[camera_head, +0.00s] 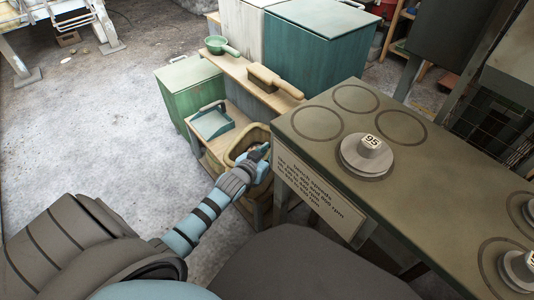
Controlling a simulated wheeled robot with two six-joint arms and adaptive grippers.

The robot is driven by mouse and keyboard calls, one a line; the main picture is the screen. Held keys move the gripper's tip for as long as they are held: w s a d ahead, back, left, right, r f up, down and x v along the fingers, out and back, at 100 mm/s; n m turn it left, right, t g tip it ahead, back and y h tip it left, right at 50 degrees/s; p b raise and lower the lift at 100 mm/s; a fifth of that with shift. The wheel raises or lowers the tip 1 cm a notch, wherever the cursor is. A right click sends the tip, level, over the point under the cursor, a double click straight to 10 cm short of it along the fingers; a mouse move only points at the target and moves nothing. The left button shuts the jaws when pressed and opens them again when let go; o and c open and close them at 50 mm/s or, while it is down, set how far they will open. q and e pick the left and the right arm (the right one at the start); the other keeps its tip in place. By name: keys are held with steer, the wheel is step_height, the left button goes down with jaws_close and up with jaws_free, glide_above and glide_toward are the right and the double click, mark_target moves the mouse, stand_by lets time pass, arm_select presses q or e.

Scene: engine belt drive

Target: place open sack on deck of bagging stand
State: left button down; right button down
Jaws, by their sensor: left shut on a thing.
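A tan, open-topped container that looks like the open sack (233,146) is at the middle of the view, beside the bench's left end. My left gripper (259,156) is at its right rim and shut on it; the fingertips are small and partly hidden. A low wooden stand (217,138) with a pale deck is just behind and left of the sack; it may be the bagging stand. The sack's base is partly hidden by my arm, so I cannot tell whether it rests on anything. My right gripper is not in view.
A teal dustpan (212,122) lies on the low wooden deck. A shelf behind holds a green ladle (218,46) and a wooden block tool (272,80). The dark bench (320,140) at right carries a weight marked 95 (366,155). Open floor lies left.

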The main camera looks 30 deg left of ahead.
arm_select(q)
steer(key=c, duration=1.5)
jaws_free()
